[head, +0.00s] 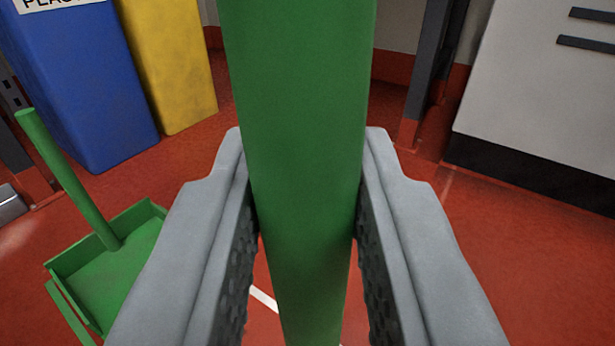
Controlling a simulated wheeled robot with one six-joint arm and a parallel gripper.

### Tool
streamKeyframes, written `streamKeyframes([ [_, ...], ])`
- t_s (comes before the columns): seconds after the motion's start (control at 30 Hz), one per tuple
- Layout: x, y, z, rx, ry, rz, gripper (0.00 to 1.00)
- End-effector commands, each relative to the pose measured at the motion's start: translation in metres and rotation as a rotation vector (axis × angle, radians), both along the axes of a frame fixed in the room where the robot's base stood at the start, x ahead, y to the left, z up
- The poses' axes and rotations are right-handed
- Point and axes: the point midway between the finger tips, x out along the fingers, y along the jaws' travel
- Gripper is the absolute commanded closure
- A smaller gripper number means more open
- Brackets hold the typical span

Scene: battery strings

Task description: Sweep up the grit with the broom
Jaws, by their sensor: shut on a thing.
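A thick green shaft, the broom handle (300,130), stands upright close to the camera in the middle of the head view. My gripper (306,215) is shut on it, with one grey finger on each side. The broom's head and bristles are out of view. A green dustpan (115,275) with an upright green handle lies on the red floor at the left. I see no grit in this view; the handle and fingers hide much of the floor in the middle.
A blue bin (80,80) with a partly cut-off label and a yellow bin (170,65) stand at the back left. A white cabinet (540,90) with a black base is at the right, beside a dark post (425,75). Red floor (520,250) is clear at the right.

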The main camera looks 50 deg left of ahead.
Motion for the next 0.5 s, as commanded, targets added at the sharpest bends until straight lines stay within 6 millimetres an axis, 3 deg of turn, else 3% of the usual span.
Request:
streamKeyframes([
  [0.5,-0.008,0.028,0.0,-0.002,0.003,0.0,1.0],
])
